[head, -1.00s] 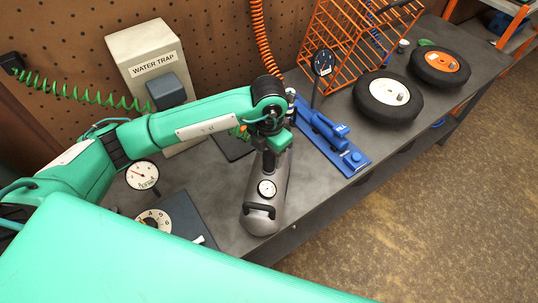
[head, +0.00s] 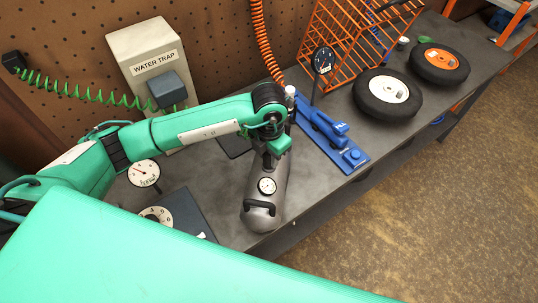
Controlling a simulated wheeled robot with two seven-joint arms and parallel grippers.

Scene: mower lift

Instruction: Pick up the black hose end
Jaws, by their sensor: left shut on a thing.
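My left gripper (head: 273,157) points down from the green arm over the top end of a grey tank (head: 262,200) with a gauge and black handle. It is shut on the black hose end, which hardly shows between the dark fingers; the wrist hides most of it. The green coiled hose (head: 85,95) runs from the left wall along the pegboard to behind my left arm. The arm hides its far part. My right gripper is not in view.
The water trap box (head: 148,50) stands behind my arm. A dial box (head: 190,218) is left of the tank.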

